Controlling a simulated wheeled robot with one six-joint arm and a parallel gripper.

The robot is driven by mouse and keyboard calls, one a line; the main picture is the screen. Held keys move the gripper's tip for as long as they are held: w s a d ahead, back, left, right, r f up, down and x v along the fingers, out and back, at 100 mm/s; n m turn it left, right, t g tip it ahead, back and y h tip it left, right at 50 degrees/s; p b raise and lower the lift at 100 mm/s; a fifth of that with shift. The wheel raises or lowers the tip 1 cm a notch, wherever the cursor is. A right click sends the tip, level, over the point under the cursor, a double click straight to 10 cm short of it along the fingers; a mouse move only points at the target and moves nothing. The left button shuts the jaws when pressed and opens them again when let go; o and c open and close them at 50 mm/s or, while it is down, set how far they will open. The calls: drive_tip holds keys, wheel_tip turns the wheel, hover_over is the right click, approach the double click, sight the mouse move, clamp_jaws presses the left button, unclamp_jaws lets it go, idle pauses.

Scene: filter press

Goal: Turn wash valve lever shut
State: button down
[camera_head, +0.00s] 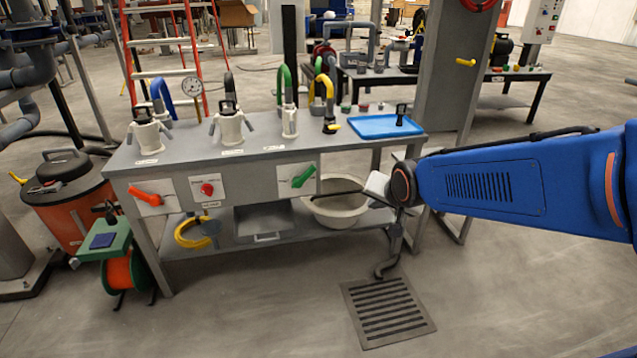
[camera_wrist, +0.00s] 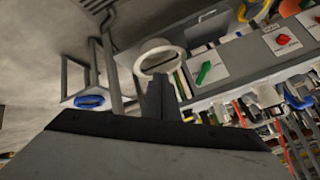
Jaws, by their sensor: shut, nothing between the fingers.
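Three controls sit on the bench's front panel: an orange-red lever (camera_head: 146,197) at the left, a red knob (camera_head: 207,189) in the middle and a green lever (camera_head: 303,176) at the right. The labels are too small to read, so I cannot tell which is the wash valve. The green lever slants up to the right. In the wrist view, the green lever (camera_wrist: 204,72) and red knob (camera_wrist: 283,40) lie beyond my gripper (camera_wrist: 158,90). My gripper is shut and empty, apart from the levers. In the head view, it is low at the bench's right end, near the basin.
A pale round basin (camera_head: 338,208) stands on the lower shelf below the green lever. A blue tray (camera_head: 386,126) lies on the bench top (camera_head: 262,143). A drain pipe (camera_head: 391,252) ends above a floor grate (camera_head: 387,311). The floor in front is clear.

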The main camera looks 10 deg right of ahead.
sight(304, 177)
drive_tip(key=w+a+f+m+t+y, duration=0.1)
drive_tip(key=w+f+m+t, duration=0.4)
drive_tip(key=w, duration=0.7)
drive_tip(key=w+a+f+m+t+y, duration=0.1)
drive_tip(key=w+f+m+t, duration=0.1)
drive_tip(key=w+f+m, duration=0.8)
wheel_tip(304, 177, down, 4)
drive_tip(key=w+r+m+t+y, duration=0.1)
drive_tip(key=w+m+t+y, duration=0.1)
drive_tip(key=w+m+t, duration=0.15)
drive_tip(key=shift+n, duration=0.25)
drive_tip(key=w+a+r, duration=0.1)
drive_tip(key=w, duration=0.2)
drive_tip(key=w+a, duration=0.1)
drive_tip(key=w, duration=0.2)
drive_tip(key=w+a+r, duration=0.1)
drive_tip(key=w+a, duration=0.1)
drive_tip(key=w, duration=0.1)
drive_tip(key=shift+r, duration=0.35)
drive_tip(key=shift+a+r, duration=0.65)
drive_tip(key=shift+a, duration=0.05)
